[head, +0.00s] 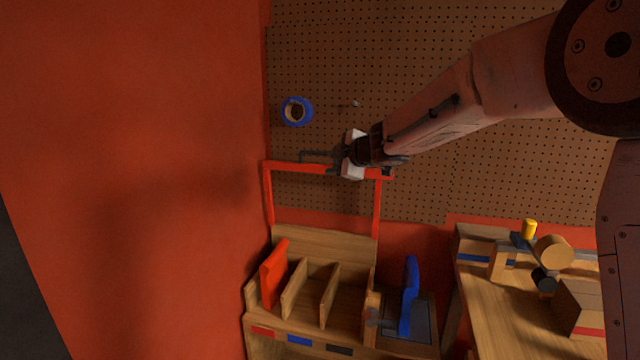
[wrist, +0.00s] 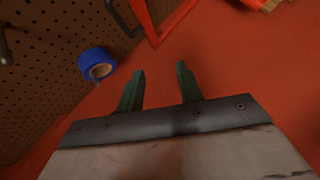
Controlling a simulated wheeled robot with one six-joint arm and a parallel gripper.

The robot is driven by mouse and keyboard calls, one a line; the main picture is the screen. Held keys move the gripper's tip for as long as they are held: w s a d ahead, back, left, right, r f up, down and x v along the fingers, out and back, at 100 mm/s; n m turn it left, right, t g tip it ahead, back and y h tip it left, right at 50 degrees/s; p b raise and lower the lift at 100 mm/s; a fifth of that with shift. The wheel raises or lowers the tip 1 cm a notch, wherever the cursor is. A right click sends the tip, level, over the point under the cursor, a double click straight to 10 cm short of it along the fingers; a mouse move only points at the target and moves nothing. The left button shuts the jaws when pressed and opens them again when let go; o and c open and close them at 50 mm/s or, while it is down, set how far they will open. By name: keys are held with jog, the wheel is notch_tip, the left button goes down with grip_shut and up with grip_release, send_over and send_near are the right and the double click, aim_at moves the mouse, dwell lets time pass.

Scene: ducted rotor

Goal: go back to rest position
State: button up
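My gripper (wrist: 159,78) shows in the wrist view with its two dark green fingers apart and nothing between them. In the head view my arm reaches in from the upper right, and its end is in front of the pegboard, by the top bar of a red frame (head: 300,167). The fingertips are hard to make out there. A blue ring-shaped roll (head: 297,111) hangs on the pegboard to the left of my gripper. The same blue roll (wrist: 97,64) is left of the fingers in the wrist view, apart from them.
A wooden rack (head: 310,312) with a red piece (head: 273,272) stands below the red frame. A blue upright piece (head: 409,296) is to its right. A wooden bench (head: 500,320) with blocks is at the lower right. The red wall (head: 130,150) at left is bare.

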jog(key=s+d+f+m+h, duration=0.2)
jog(key=d+m+h, duration=0.1)
jog(key=d, duration=0.2)
jog(key=s+d+f+m+h, duration=0.1)
jog(key=d+f+m+h, duration=0.25)
jog(key=d, duration=0.25)
jog(key=s+d+m+g+h, duration=0.3)
jog(key=s+d+m+h, duration=0.15)
jog(key=s+d, duration=0.55)
jog(key=s+d+f+m+g+y, duration=0.1)
jog(key=s+m+g+y, duration=0.1)
jog(key=s, duration=1.8)
jog(key=s+d+f+m+g+y, duration=0.1)
jog(key=s+m+g, duration=0.3)
jog(key=s, duration=1.6)
jog(key=m, duration=0.2)
jog(key=shift+f+m+g+y, duration=0.25)
jog(key=shift+m+g+y, duration=0.15)
